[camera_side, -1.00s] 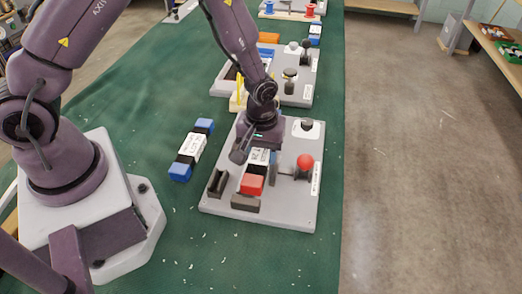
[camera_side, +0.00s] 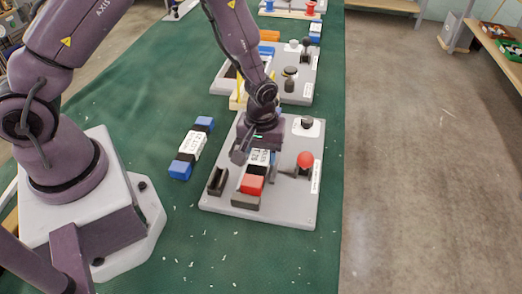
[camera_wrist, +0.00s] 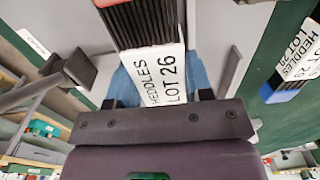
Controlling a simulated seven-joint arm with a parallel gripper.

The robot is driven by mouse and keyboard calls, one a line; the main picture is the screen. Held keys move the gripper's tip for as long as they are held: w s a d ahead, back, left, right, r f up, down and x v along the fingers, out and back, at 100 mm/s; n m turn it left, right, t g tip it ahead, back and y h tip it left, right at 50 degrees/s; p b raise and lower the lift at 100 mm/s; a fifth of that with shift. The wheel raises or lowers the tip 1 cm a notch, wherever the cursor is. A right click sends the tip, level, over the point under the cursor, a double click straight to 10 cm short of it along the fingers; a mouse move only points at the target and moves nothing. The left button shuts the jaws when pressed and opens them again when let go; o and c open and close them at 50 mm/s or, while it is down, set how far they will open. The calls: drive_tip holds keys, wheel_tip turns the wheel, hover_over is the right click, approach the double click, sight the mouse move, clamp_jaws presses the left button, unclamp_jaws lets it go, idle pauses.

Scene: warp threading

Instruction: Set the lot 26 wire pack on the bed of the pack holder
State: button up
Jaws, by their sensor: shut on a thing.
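The lot 26 wire pack (camera_side: 260,157) has a white label, black wires and a red end block. My gripper (camera_side: 252,151) is shut on it from above, around the labelled part. In the wrist view the label of the pack (camera_wrist: 160,75) reads "HEDDLES LOT 26" and points out from between the jaws. The pack holder (camera_side: 285,212) is a grey plate with dark brackets and a red-ball lever (camera_side: 305,160). The pack is over its bed, with the red end close to the front dark bracket. I cannot tell whether it touches the bed. My gripper hides its far end.
A similar heddle pack with blue ends (camera_side: 192,147) lies on the green cloth (camera_side: 150,215), left of the holder. A second grey fixture (camera_side: 297,97) with knobs stands behind. A dark upright bracket (camera_side: 217,181) stands left of the held pack.

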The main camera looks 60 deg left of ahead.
drive_tip(key=shift+f, duration=0.15)
drive_tip(key=shift+f, duration=0.3)
drive_tip(key=shift+f, duration=0.1)
idle(1.1)
drive_tip(key=o, duration=1.3)
drive_tip(key=shift+c, duration=0.2)
drive_tip(key=shift+d, duration=0.1)
drive_tip(key=shift+d, duration=0.1)
drive_tip(key=shift+c, duration=0.2)
drive_tip(key=c, duration=0.3)
